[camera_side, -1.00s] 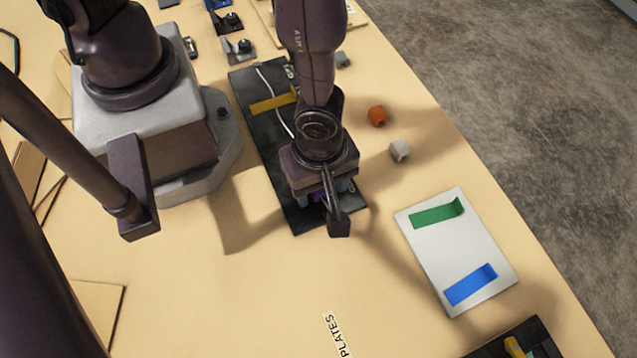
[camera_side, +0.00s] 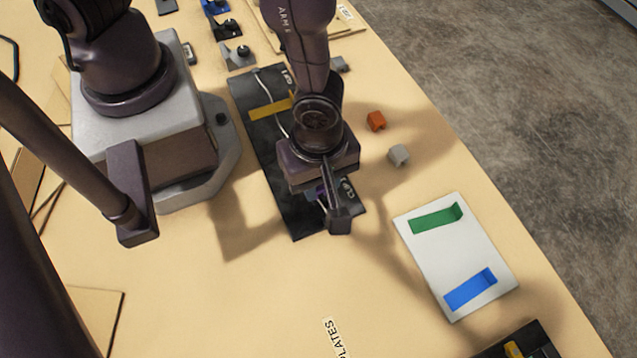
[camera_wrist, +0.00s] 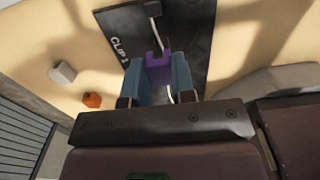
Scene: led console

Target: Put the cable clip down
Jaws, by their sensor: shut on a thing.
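The purple cable clip (camera_wrist: 158,66) is between the two blue fingers of my gripper (camera_wrist: 160,82) in the wrist view. My gripper is shut on it. A white cable runs by the clip, and I cannot tell whether it lies inside it. In the side view my gripper (camera_side: 322,190) is over the near end of the black board (camera_side: 285,190), and only a little purple of the clip shows under my wrist. The board's label reading CLIP 1 (camera_wrist: 118,48) lies left of the clip in the wrist view. Whether the clip touches the board is unclear.
A yellow strip (camera_side: 270,109) crosses the board's far part. An orange block (camera_side: 376,121) and a grey block (camera_side: 399,155) lie to the right. A white plate (camera_side: 441,250) with green and blue pieces lies at the lower right. Bare table is in front.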

